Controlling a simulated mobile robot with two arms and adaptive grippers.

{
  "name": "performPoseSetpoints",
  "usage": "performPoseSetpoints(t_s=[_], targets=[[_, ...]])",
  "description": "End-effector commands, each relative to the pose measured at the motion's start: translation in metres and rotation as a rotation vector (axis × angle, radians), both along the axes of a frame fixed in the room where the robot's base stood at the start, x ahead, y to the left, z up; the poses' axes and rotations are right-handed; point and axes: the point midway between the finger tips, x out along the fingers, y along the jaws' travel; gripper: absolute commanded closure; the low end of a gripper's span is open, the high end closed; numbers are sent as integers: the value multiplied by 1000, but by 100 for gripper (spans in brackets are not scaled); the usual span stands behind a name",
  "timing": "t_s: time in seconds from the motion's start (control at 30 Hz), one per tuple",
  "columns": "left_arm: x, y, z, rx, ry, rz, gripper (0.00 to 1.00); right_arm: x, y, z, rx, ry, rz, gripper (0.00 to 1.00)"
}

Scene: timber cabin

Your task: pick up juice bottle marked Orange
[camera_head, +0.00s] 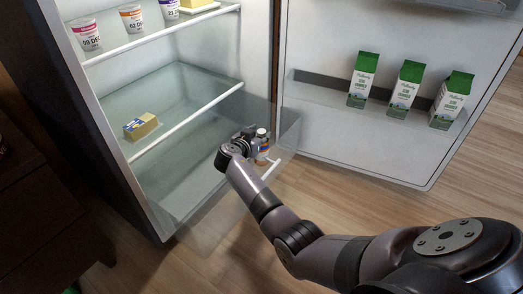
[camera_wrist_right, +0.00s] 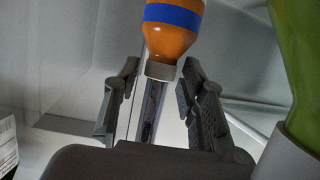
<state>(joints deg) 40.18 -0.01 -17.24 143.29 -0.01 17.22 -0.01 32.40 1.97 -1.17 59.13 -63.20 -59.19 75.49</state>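An orange bottle with a blue band (camera_wrist_right: 171,28) and a pale cap shows at the top of the right wrist view. Its cap end points toward my right gripper (camera_wrist_right: 160,72). The two fingers are spread, one on each side of the cap and neck, with gaps between them and the bottle. In the head view my right gripper (camera_head: 245,143) is low in the fridge near its open front, beside a small bottle with an orange part (camera_head: 263,151). No label text can be read on the bottle. My left gripper is not in view.
A green object (camera_wrist_right: 297,50) stands close on the right in the wrist view. The fridge door (camera_head: 350,155) is open, with green-topped cartons (camera_head: 403,88) on its shelf. A butter pack (camera_head: 141,126) lies on a glass shelf; cups (camera_head: 131,18) stand above.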

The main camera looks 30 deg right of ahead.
Motion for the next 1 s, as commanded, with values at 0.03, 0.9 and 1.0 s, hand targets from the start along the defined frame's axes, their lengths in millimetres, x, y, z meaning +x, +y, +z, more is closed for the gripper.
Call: performPoseSetpoints(t_s=[0.03, 0.9, 1.0], targets=[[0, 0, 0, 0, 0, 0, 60, 0, 0, 0, 0, 0, 0, 68], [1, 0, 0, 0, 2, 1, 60, -1, 0, -1, 0, 3, -1, 100], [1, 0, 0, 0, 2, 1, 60, -1, 0, 0, -1, 2, -1, 100]])
